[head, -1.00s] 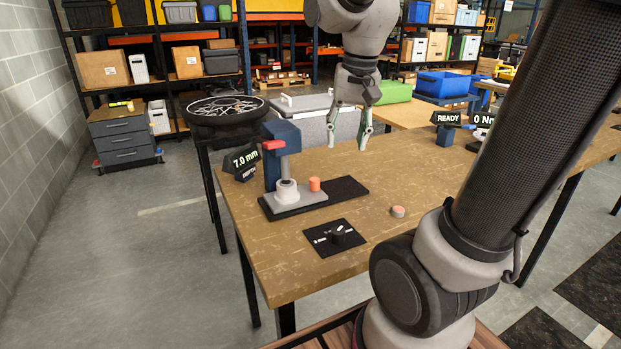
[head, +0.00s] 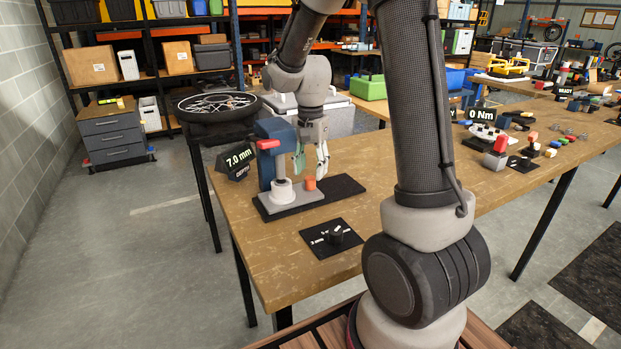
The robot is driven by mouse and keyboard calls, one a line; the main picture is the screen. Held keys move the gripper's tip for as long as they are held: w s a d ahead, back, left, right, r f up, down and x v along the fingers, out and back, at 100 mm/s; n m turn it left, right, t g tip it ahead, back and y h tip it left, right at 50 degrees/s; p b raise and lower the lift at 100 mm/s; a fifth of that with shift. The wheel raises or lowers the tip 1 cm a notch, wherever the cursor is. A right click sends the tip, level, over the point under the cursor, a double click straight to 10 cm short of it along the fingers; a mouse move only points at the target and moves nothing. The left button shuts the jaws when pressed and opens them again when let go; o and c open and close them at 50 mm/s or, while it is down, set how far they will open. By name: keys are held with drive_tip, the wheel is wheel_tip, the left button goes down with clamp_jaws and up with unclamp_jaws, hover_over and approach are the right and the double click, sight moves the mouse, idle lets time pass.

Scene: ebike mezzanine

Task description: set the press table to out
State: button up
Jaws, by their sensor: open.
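The press (head: 266,158) stands on the wooden table, with a blue column and a red part on its front. Its grey press table (head: 303,196) lies on a black base (head: 345,187) that extends bare to the right. A white round piece (head: 283,191) stands on the grey table under the press head. An orange knob (head: 310,184) stands at the grey table's right part. My gripper (head: 311,172) is open and points down, its fingertips just above or around the orange knob; I cannot tell whether they touch it.
A sign reading 7.0 mm (head: 238,161) stands left of the press. A black plate with a dial (head: 335,237) lies in front. A wheel on a stand (head: 217,104) is behind left. A 0 Nm sign (head: 480,115) and several small parts lie to the right.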

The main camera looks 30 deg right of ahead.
sight(311, 178)
drive_tip(key=shift+f, duration=1.9)
clamp_jaws()
